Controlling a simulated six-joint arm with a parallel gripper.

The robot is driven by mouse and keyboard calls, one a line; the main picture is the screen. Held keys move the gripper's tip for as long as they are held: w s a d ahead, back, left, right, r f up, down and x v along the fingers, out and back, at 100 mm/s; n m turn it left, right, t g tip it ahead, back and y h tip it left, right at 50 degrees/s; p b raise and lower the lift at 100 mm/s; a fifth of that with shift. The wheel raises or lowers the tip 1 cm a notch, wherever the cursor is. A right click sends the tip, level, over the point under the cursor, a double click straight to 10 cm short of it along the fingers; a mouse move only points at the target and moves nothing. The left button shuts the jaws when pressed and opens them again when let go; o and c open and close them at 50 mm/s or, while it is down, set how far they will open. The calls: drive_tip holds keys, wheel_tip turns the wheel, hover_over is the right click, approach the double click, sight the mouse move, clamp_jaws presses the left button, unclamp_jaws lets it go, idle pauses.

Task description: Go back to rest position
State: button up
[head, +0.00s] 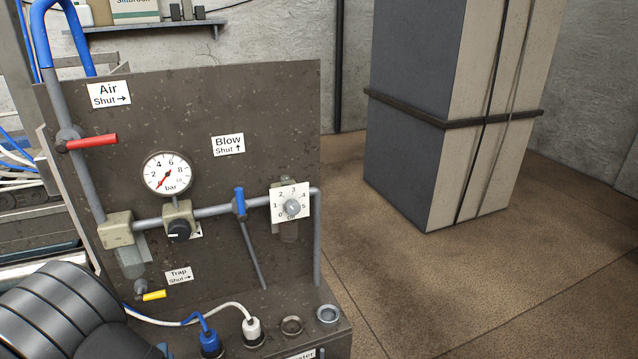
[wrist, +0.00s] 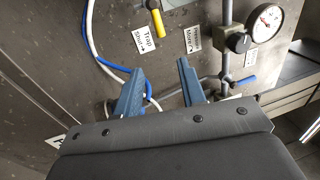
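In the wrist view, my gripper (wrist: 160,66) shows two blue fingers spread apart, with nothing held between them. Its fingertips point towards the panel (wrist: 60,45). White and blue cables show behind the fingers, and I cannot tell how close they are. In the head view, a black ribbed part of my arm fills the lower left corner, and the fingers cannot be made out clearly. The panel (head: 275,100) carries a red air handle (head: 92,141) lying level, an upright blue blow handle (head: 240,201), a yellow trap handle (head: 154,295) and a pressure gauge (head: 166,173).
A blue plug (head: 210,344) and a white plug (head: 252,330) stand in the panel's base, beside two open sockets. A numbered dial (head: 291,206) sits at the panel's right. A tall strapped block (head: 410,120) stands behind right. The brown floor (head: 430,290) between is clear.

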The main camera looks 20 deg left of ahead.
drive_tip(key=x, duration=1.4)
drive_tip(key=shift+w+r, duration=0.15)
drive_tip(key=shift+r, duration=0.1)
drive_tip(key=shift+r+n+y, duration=0.15)
drive_tip(key=shift+r+n, duration=0.1)
drive_tip(key=shift+n, duration=0.5)
drive_tip(key=shift+r+n+y, duration=0.15)
drive_tip(key=shift+r+n, duration=0.1)
drive_tip(key=shift+n, duration=0.5)
drive_tip(key=shift+g, duration=0.3)
approach(163, 296)
drive_tip(key=shift+s+d+r, duration=0.2)
drive_tip(key=shift+r, duration=0.2)
